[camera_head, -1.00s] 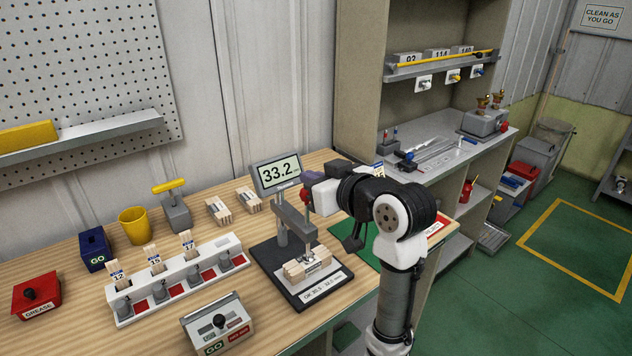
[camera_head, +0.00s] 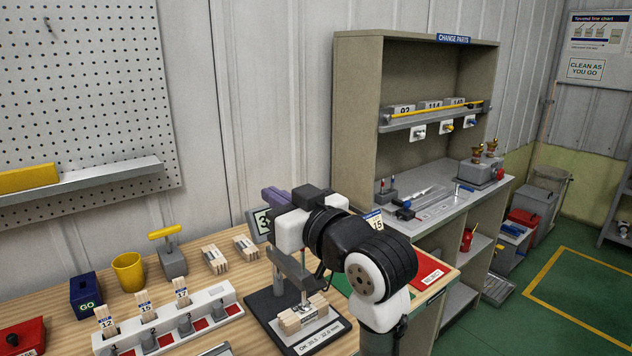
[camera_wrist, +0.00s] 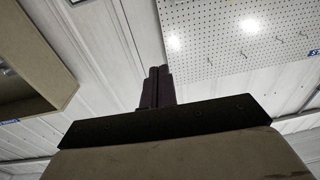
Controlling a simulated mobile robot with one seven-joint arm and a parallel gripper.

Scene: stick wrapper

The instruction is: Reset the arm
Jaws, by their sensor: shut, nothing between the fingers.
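My arm (camera_head: 365,255) is bent over the right end of the workbench. My gripper (camera_head: 272,197) points left, level with the gauge display, with its purple fingers in front of the wall. In the wrist view my gripper (camera_wrist: 158,85) shows its two dark fingers pressed together, with nothing between them. They stand out against the wall panels, clear of any object. My arm hides part of the gauge display (camera_head: 261,222) and part of the bench's right end.
The gauge stand, with a wooden bundle (camera_head: 303,316) on its base, is just below my arm. A slotted white rack (camera_head: 170,318), a yellow cup (camera_head: 129,271) and a grey clamp block (camera_head: 172,260) stand left. A tall shelf unit (camera_head: 355,120) is behind on the right.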

